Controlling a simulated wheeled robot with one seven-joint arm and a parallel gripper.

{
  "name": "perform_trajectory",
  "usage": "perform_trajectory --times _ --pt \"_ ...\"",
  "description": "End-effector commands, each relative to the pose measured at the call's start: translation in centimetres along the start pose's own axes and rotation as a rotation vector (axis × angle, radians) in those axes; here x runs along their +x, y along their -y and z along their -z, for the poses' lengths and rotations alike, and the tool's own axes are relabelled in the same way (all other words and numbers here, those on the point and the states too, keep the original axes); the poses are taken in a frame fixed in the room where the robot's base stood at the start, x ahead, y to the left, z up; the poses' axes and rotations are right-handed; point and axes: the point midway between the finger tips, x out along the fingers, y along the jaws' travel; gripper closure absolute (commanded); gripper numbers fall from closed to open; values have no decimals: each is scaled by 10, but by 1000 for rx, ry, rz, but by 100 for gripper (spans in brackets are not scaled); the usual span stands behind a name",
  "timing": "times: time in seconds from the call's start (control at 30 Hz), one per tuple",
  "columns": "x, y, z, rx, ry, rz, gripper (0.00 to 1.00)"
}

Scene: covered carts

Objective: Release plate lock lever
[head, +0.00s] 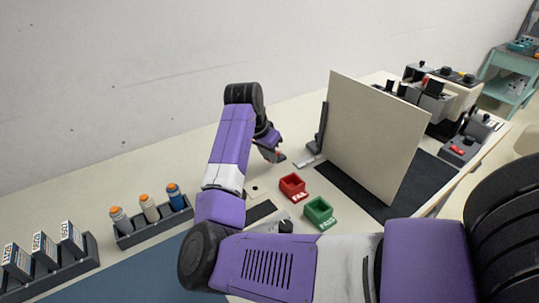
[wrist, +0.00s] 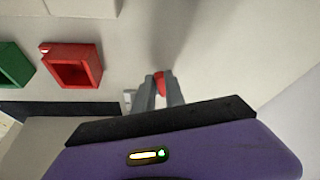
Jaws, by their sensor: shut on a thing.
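The plate (head: 372,135) is a large beige panel standing upright at the right of the bench, with a dark upright bracket (head: 318,130) at its left edge. My gripper (head: 275,157) is low over the bench, left of the bracket. In the wrist view, its two grey fingers (wrist: 162,88) are shut on a small red piece (wrist: 160,84), which appears to be the lock lever's handle. The rest of the lever is hidden by the fingers and gripper body, so its angle cannot be told.
A red FAIL tray (head: 293,188) and a green PASS tray (head: 320,213) sit in front of my gripper. Dark devices (head: 430,90) stand behind the plate. A bare wall runs along the back.

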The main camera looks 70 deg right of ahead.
Motion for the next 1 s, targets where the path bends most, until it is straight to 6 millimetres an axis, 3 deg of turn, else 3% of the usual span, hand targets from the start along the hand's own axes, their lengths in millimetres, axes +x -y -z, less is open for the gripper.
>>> perform_trajectory --times 0.03,0.07,0.17,0.57,1.0 --pt "0 0 0 1 0 2 100" --pt "-1 0 0 1 0 2 82" --pt "0 0 0 1 0 2 64" --pt "-6 1 0 0 -1 2 64" --pt "-69 1 0 0 -1 2 64"
